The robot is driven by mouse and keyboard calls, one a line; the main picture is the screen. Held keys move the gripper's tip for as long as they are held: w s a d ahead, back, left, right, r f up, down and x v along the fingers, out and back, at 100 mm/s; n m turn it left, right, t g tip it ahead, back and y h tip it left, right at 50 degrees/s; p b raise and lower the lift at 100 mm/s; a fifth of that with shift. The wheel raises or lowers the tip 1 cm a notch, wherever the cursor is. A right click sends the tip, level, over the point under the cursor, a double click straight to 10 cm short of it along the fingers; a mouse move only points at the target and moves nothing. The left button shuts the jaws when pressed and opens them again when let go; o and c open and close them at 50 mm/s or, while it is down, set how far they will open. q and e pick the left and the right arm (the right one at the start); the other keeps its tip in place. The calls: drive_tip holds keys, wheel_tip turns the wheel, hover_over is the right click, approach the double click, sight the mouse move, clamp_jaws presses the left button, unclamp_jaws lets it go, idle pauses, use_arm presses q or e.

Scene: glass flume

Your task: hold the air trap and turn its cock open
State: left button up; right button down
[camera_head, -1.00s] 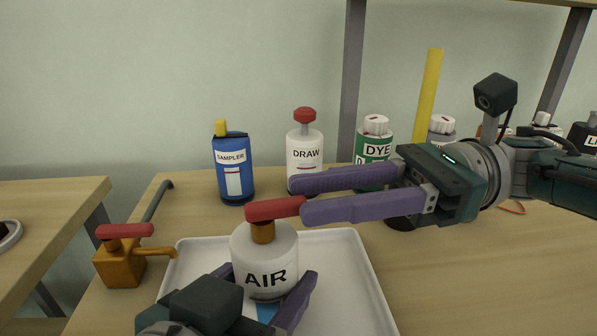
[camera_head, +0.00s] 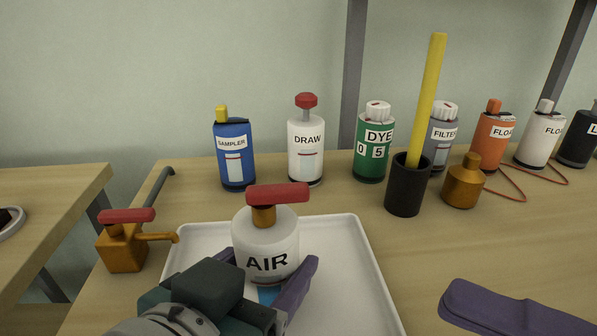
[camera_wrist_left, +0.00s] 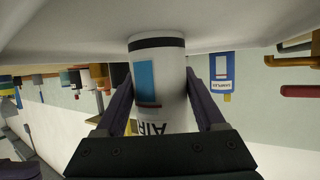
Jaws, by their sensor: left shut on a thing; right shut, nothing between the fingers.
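The air trap (camera_head: 266,241) is a white bottle labelled AIR, upright over the white tray. Its cock has a brass stem (camera_head: 263,215) and a red bar handle (camera_head: 278,194) that lies crosswise, pointing right. My left gripper (camera_head: 270,286) is shut on the bottle's lower body, a finger on each side. The left wrist view shows the air trap (camera_wrist_left: 159,85) between both fingers, with a blue patch on its side. My right gripper (camera_head: 455,298) is shut and empty at the lower right, well away from the cock; only its purple fingers show.
The white tray (camera_head: 345,240) lies under the trap. A brass valve with a red handle (camera_head: 124,247) stands left. Behind are the SAMPLER (camera_head: 234,155), DRAW (camera_head: 305,150) and DYE (camera_head: 374,150) bottles. A black cup (camera_head: 405,190) holds a yellow rod.

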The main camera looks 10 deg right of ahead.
drive_tip(key=s+m, duration=0.2)
approach(277, 203)
drive_tip(key=a, duration=0.4)
drive_tip(key=shift+w+a+r+h, duration=0.15)
drive_tip(key=shift+w+a+h, duration=0.05)
drive_tip(key=shift+w, duration=0.4)
drive_tip(key=shift+w+a+r+h, duration=0.1)
drive_tip(key=shift+w+a+h, duration=0.1)
drive_tip(key=shift+w, duration=0.4)
drive_tip(key=shift+w+a, duration=0.1)
drive_tip(key=shift+w, duration=0.45)
